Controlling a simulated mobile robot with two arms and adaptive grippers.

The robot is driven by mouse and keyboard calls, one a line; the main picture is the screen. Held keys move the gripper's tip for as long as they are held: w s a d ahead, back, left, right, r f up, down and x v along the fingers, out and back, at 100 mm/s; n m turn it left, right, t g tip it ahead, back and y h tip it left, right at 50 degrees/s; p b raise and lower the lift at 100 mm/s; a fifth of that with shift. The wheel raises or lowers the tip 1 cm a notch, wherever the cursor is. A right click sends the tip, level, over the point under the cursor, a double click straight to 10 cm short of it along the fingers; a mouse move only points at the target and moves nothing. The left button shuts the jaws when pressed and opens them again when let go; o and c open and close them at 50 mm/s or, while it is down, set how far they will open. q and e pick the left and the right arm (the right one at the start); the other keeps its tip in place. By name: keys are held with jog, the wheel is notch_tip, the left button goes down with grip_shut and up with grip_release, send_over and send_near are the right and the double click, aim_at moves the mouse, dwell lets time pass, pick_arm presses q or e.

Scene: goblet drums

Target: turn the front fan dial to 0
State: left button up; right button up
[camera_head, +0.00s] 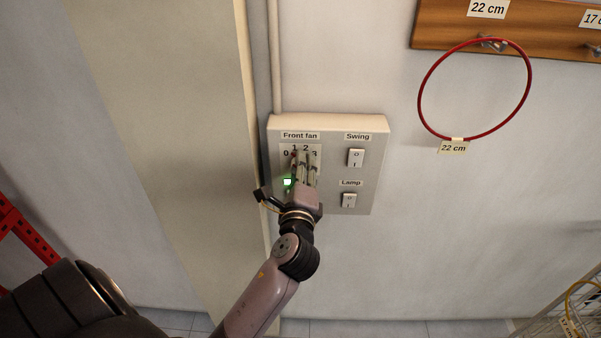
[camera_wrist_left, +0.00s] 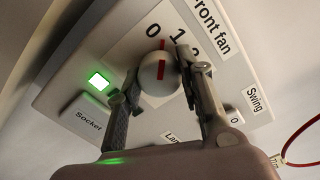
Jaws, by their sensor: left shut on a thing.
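The front fan dial (camera_wrist_left: 157,72) is a white round knob with a red line, seen in the left wrist view. Its red line points up towards the printed 0 and 1; I cannot tell the exact setting. My left gripper (camera_wrist_left: 155,75) has a finger on each side of the knob and is shut on it. In the head view the left gripper (camera_head: 304,160) covers most of the dial. The 0 to 3 scale shows around the fingers. The wall panel (camera_head: 376,130) carries the dial under a "Front fan" label. My right gripper is not in view.
A Swing switch (camera_head: 356,158) and a Lamp switch (camera_head: 349,200) sit right of the dial. A lit green light (camera_wrist_left: 98,81) and a Socket switch (camera_wrist_left: 88,115) are beside it. A red hoop (camera_head: 421,88) hangs from a wooden rack (camera_head: 550,38) at right.

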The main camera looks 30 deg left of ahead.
pick_arm(q)
jog(key=shift+n+b, duration=0.45)
jog(key=shift+n, duration=1.15)
jog(key=o, duration=1.2)
jog(key=shift+c, duration=0.2)
jog(key=v, duration=0.7)
jog(key=shift+s+d, duration=0.2)
jog(key=shift+s, duration=0.05)
jog(key=shift+f, duration=0.1)
